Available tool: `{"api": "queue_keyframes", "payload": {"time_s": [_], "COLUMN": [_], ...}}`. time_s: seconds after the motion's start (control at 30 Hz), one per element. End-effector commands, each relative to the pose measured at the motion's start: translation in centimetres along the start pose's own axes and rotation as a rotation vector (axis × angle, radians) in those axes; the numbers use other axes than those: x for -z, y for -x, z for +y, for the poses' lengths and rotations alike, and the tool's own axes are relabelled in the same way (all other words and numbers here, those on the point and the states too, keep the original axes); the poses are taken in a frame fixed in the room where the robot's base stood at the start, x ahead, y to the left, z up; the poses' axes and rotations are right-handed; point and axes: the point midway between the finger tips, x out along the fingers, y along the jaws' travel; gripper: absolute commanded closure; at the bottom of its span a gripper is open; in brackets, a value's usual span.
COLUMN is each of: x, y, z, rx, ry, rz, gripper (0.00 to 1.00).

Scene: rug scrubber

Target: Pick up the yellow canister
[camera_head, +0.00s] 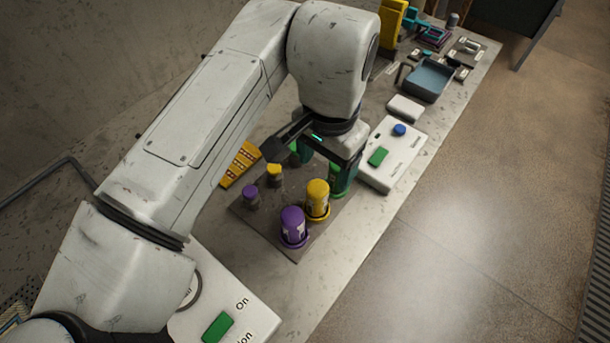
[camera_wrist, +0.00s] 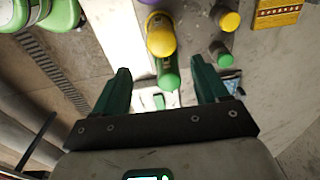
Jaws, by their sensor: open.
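The yellow canister (camera_head: 318,196) stands upright on a dark square mat (camera_head: 290,247), between a purple canister (camera_head: 293,226) and a green canister (camera_head: 335,176) partly hidden by my gripper. My gripper (camera_head: 325,164) is open and empty, over the mat's far side, beyond the yellow canister. In the wrist view the yellow canister (camera_wrist: 160,36) shows ahead of my open gripper (camera_wrist: 163,82), past the fingertips. The green canister (camera_wrist: 168,74) appears in line with the gap between the fingers; its exact depth I cannot tell.
Smaller purple (camera_head: 251,197), yellow (camera_head: 274,174) and green (camera_head: 295,152) pieces stand on the mat's left side. A white panel (camera_head: 400,150) with a blue knob and green button lies right of my gripper. A blue tray (camera_head: 428,80) is farther back. The floor at right is clear.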

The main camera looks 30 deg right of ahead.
Motion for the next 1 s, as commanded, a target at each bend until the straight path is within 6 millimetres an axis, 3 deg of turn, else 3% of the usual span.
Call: {"api": "queue_keyframes", "payload": {"time_s": [0.1,0.2,0.4,0.67,1.0], "x": [-1.6,-1.9,-1.9,-1.9,-1.8], "y": [-0.3,-1.2,-4.2,-6.2,-10.5], "z": [0.0,0.1,0.2,0.2,0.4], "rx": [-0.018,-0.025,-0.024,-0.022,-0.022], "ry": [0.01,0.012,0.013,0.011,0.012], "rz": [-0.04,-0.047,-0.044,-0.044,-0.044], "gripper": [0.27,0.27,0.27,0.27,0.27]}}
